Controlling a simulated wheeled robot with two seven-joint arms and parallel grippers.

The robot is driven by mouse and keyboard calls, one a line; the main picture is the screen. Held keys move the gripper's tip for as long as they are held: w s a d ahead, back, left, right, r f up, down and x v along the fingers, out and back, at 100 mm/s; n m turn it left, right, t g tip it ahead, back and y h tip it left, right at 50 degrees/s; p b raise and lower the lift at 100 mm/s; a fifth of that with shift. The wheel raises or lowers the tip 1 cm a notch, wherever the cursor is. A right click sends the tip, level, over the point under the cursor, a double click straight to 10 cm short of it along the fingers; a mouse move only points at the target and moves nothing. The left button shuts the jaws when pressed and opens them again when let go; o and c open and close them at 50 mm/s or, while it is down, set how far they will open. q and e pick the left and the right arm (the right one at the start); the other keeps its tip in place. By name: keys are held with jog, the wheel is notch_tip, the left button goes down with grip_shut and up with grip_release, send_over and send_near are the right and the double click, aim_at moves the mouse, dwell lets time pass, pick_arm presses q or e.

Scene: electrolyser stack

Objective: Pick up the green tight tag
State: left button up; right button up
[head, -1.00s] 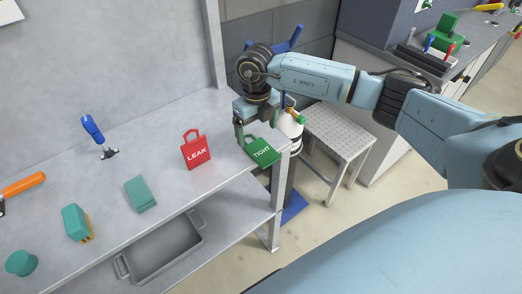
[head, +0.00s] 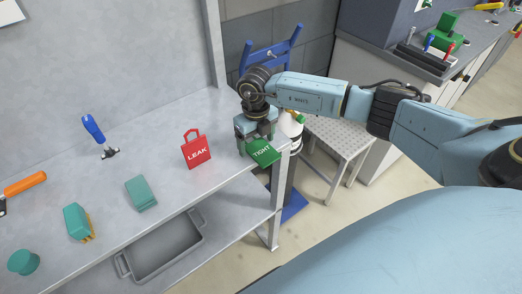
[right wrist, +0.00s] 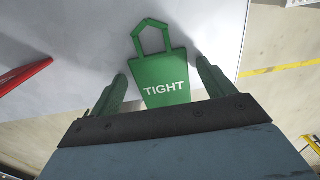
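The green tight tag (head: 262,153) lies on the grey bench top near its right end. In the right wrist view the tag (right wrist: 163,75) shows whole, with its handle loop pointing away from me and the word TIGHT readable. My right gripper (head: 257,140) is just above the tag, pointing down. In the right wrist view its two fingers (right wrist: 162,82) are open, one on each side of the tag, with gaps between them and its edges. In the head view the gripper hides the tag's handle. My left gripper is not in view.
Farther left are a blue-handled tool (head: 93,130), teal blocks and an orange-handled tool. A grey tray (head: 165,247) sits on the shelf below. A perforated stand (head: 341,130) is beyond the bench's right end.

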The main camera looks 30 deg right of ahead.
aim_at(257, 146)
jog(key=c, duration=0.8)
jog(key=shift+c, duration=0.2)
notch_tip(257, 146, up, 10)
